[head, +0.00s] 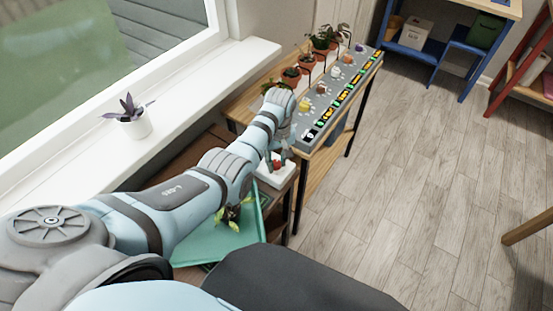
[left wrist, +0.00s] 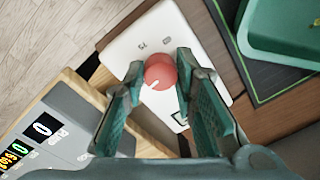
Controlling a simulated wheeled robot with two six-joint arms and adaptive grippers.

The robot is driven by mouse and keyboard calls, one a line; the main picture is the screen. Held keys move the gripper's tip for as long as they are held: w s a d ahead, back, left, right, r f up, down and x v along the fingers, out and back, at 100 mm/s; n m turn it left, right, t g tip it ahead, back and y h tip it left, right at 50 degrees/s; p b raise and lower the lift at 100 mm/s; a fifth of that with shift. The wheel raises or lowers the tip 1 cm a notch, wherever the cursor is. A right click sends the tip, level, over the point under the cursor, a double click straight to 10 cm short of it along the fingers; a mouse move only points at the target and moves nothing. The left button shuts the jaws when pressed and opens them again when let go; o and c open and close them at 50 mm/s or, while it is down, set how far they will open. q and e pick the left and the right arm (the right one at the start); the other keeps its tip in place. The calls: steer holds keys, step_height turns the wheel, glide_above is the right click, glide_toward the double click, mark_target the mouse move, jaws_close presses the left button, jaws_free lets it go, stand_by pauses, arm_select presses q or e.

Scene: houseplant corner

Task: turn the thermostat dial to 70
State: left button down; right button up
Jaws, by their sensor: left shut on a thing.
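The thermostat is a white box (head: 282,178) on a brown wooden surface, and it also shows in the left wrist view (left wrist: 128,45). Its round red dial (left wrist: 160,72) has a small white mark toward the lower left of that view. Small markings on the box face beside the dial are too small to read. My left gripper (left wrist: 160,66) reaches down over the box, with one finger on each side of the dial, shut on it. In the head view the dial (head: 277,164) is partly hidden by the gripper. My right gripper is not in view.
A grey panel (head: 313,131) with several lit displays and coloured knobs stands just beyond the thermostat. Potted plants (head: 291,75) line its far side. A green tray (head: 217,246) with a plant lies nearer. A potted purple plant (head: 132,125) stands on the windowsill.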

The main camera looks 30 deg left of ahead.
arm_select(q)
steer(key=shift+r+m+p, duration=0.15)
steer(key=shift+m+p, duration=0.6)
steer(key=shift+m, duration=0.15)
steer(key=shift+m+p, duration=0.8)
steer(key=shift+m, duration=0.4)
steer(key=shift+m+p, duration=0.5)
steer(key=shift+m, duration=0.7)
steer(key=shift+m+p, duration=0.4)
steer(key=shift+m, duration=0.9)
steer(key=c, duration=1.3)
jaws_free()
steer(key=shift+f, duration=0.2)
